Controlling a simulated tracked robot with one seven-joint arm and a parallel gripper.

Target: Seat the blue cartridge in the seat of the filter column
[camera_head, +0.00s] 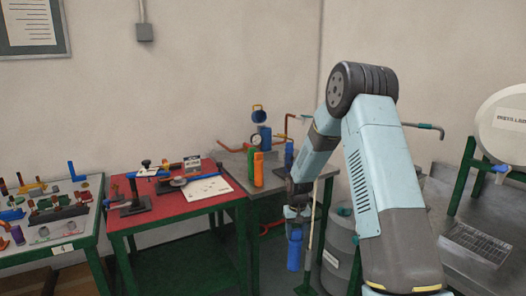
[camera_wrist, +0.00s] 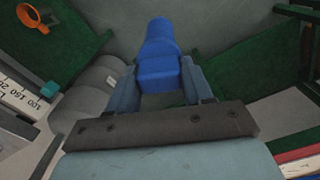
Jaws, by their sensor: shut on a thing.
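The blue cartridge (camera_head: 294,252) hangs below my gripper (camera_head: 296,212) in the head view, roughly upright and in front of the grey table's near side. In the wrist view the blue cartridge (camera_wrist: 159,55) sits between the two fingers of my gripper (camera_wrist: 160,80), which is shut on it. The cartridge is in the air, clear of any table top. On the grey table (camera_head: 276,183) stand an orange cylinder (camera_head: 258,169), a green one (camera_head: 250,165) and another blue cylinder (camera_head: 289,155). I cannot tell which part there is the seat of the filter column.
A red-topped table (camera_head: 205,201) with tools and a paper stands to the left. A parts table (camera_head: 60,239) is at far left. A grey drum (camera_head: 341,250) stands beside my gripper. A metal bench (camera_head: 480,235) and white tank (camera_head: 506,125) are at right.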

